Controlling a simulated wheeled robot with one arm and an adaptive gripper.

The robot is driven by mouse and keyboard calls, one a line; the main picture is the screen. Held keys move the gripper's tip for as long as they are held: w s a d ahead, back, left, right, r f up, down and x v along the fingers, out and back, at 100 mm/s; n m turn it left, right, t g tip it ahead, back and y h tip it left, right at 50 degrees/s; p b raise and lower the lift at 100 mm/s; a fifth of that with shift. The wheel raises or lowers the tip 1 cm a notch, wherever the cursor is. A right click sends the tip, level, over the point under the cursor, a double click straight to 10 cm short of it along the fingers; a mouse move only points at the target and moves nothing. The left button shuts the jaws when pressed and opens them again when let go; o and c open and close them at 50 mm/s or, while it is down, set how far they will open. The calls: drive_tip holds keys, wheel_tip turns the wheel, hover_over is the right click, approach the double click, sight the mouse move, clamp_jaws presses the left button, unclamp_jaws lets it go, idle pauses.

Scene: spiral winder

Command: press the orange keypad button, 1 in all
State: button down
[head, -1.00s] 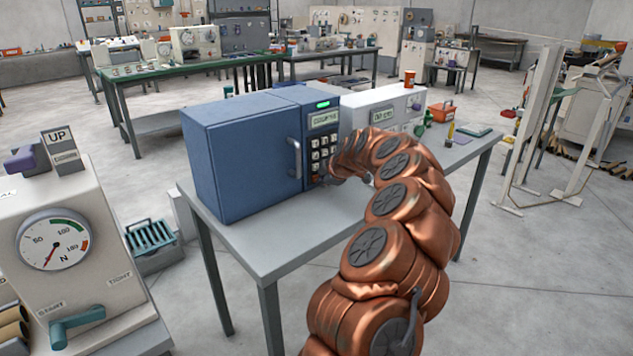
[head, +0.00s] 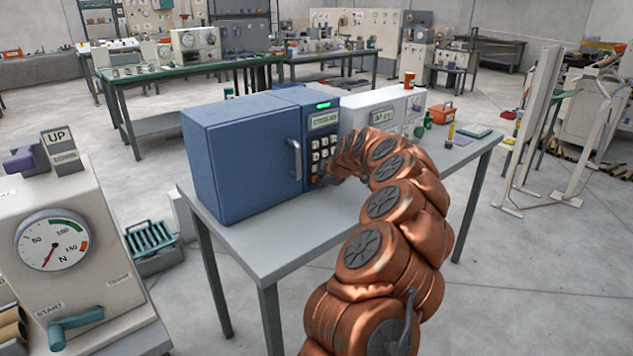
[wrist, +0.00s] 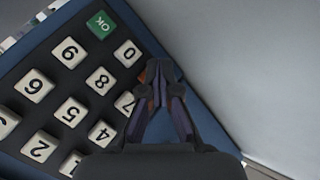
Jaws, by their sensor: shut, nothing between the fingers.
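The dark keypad (head: 323,150) is on the right front of the blue cabinet (head: 245,155), under a small display (head: 323,121) and a lit green lamp. In the wrist view, white number keys and a green OK key (wrist: 101,24) stand on the tilted keypad. My gripper (wrist: 161,72) is shut and empty, its fingertips over the keypad's corner beside the 0 and 7 keys. A bit of the orange button (wrist: 146,92) shows behind the fingertips, mostly hidden by them. I cannot tell whether they touch it.
The cabinet stands on a grey table (head: 270,240) and has a grey handle (head: 294,158) left of the keypad. A white device (head: 383,110) and an orange box (head: 442,112) stand behind my arm. The table front is clear.

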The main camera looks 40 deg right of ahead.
idle(0.6)
drive_tip(key=shift+s+f+b, duration=0.2)
drive_tip(key=shift+s+b, duration=0.3)
drive_tip(key=shift+b, duration=0.35)
drive_tip(key=shift+s+r, duration=0.15)
drive_tip(key=shift+s, duration=0.05)
drive_tip(key=shift+s, duration=0.1)
drive_tip(key=s+b, duration=0.3)
drive_tip(key=shift+s+a+b, duration=0.1)
drive_tip(key=shift+s+b, duration=0.55)
drive_tip(key=shift+s, duration=0.3)
